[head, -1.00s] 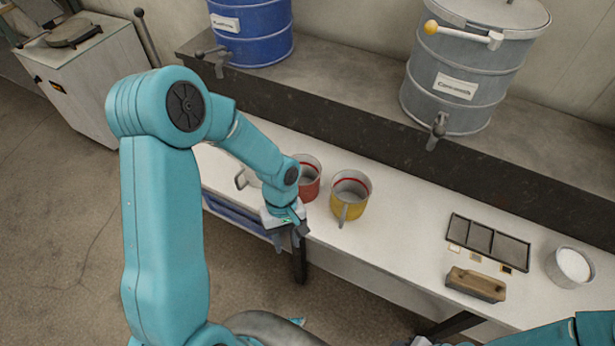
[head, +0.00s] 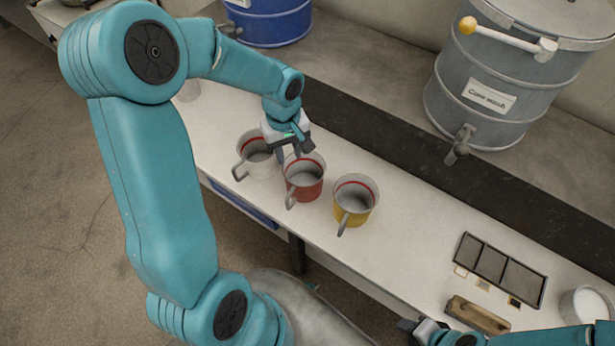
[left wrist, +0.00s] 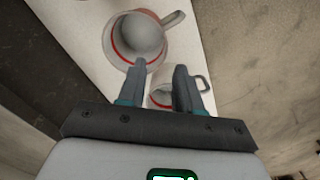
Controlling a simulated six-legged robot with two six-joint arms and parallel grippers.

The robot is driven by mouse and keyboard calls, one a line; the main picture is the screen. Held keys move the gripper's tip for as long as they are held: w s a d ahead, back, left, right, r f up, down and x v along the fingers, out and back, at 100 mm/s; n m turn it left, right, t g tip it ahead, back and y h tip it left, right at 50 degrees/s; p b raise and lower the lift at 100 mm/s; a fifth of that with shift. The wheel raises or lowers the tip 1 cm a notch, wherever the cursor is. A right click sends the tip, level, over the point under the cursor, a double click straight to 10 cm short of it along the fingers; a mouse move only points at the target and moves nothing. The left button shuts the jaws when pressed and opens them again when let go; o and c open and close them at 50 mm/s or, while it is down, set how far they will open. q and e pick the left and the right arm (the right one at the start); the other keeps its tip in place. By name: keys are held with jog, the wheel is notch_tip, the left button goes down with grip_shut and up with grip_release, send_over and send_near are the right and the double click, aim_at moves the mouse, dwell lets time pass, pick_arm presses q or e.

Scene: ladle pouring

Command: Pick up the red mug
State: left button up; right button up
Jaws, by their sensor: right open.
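The red mug (head: 304,187) stands upright on the white bench between a white mug (head: 257,163) and a yellow mug (head: 352,205). Its handle points to the front left. My left gripper (head: 291,150) is above the back of the red mug, toward the white mug, empty with its fingers apart. In the left wrist view, the red mug (left wrist: 151,14) is beyond the left finger and the white mug (left wrist: 196,92) is partly hidden behind the fingers. Contact with the red mug cannot be told. My right gripper (head: 412,327) is low at the bench's front edge, open.
To the right lie a dark divided tray (head: 500,268), a wooden-topped block (head: 478,316) and a white bowl (head: 588,305).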

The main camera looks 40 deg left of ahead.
aim_at(290, 183)
pick_arm(q)
jog(key=f, duration=0.5)
jog(key=f+b, duration=0.1)
jog(key=f, duration=0.4)
jog(key=f+b, duration=0.1)
jog(key=f, duration=0.4)
jog(key=shift+a+f, duration=0.3)
jog(key=shift+f, duration=0.05)
jog(key=shift+c, duration=0.3)
grip_shut()
